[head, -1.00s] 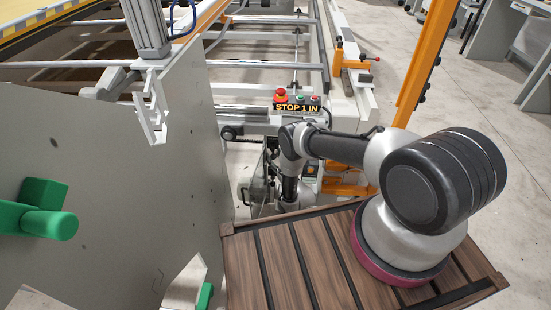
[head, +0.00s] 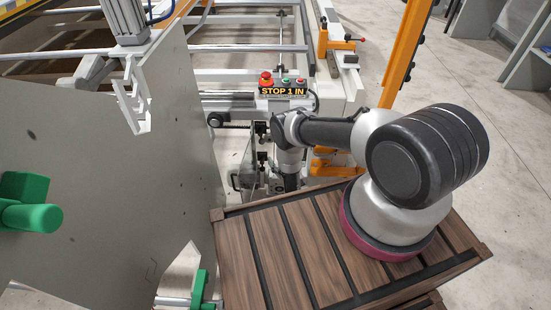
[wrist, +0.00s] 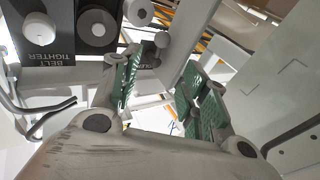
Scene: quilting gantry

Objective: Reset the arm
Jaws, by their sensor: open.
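My gripper (wrist: 160,88) shows in the wrist view with its two green-padded fingers apart and nothing visible between them. In the head view my arm is folded over, with its wrist end pointing down beside the machine frame below the stop box. The gripper's fingertips cannot be made out there. A dark control panel with round knobs (wrist: 97,25) and an upside-down "BELT TIGHTER" label is close to the left finger in the wrist view. I cannot tell whether they touch.
A stop box (head: 283,87) with a red button stands on the gantry frame behind my arm. A large grey plate (head: 110,190) with green handles (head: 30,215) fills the left. An orange post (head: 407,55) rises at the right. Open concrete floor (head: 510,190) lies beyond it.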

